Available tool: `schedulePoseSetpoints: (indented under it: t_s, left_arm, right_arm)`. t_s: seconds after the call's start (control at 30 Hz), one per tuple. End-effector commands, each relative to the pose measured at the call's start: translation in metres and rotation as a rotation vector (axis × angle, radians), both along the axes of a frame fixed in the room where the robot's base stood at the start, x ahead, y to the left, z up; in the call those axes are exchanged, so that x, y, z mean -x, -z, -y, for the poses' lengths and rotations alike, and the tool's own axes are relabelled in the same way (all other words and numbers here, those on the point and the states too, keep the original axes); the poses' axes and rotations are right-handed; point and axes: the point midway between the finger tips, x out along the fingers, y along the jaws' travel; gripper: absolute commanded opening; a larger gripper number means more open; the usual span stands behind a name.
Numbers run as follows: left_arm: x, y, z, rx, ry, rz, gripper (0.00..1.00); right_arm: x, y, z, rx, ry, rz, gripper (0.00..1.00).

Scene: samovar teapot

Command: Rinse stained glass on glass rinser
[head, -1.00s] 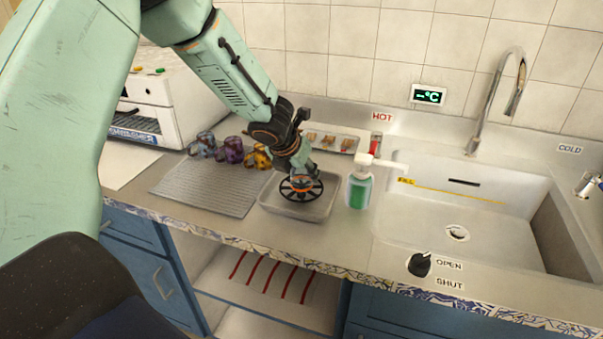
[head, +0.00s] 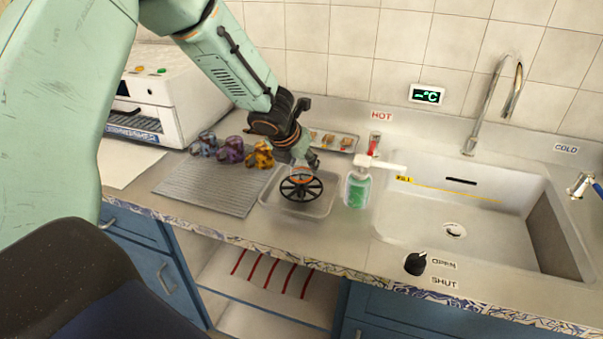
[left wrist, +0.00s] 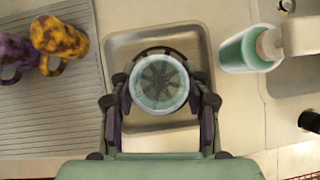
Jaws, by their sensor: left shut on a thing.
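The glass rinser, a black spoked wheel (head: 301,187) in a shallow steel tray (head: 268,197), sits on the counter left of the soap bottle. My left gripper (head: 304,160) is above the wheel in the head view. In the left wrist view, the left gripper (left wrist: 160,100) has its two fingers shut around a clear round glass (left wrist: 158,84). The rinser's dark spokes show through the glass, which is over the tray (left wrist: 132,45). Whether the glass touches the rinser is hard to tell, and stains are not clear. My right gripper is not in view.
A green soap bottle (head: 357,189) stands close right of the rinser. The sink (head: 480,210) and tap (head: 495,95) are farther right.

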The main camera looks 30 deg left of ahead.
Motion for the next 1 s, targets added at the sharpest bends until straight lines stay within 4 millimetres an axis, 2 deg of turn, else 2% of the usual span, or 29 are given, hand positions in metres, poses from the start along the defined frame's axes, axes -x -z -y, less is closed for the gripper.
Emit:
schedulePoseSetpoints:
  t_s: [0.17, 1.0]
  left_arm:
    - [0.000, -0.004, 0.000, 0.000, 0.000, 0.000, 0.20]
    - [0.000, -0.046, 0.000, 0.000, 0.000, 0.001, 0.20]
  right_arm:
    - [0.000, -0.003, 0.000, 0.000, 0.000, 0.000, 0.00]
    - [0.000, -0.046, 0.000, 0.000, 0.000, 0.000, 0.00]
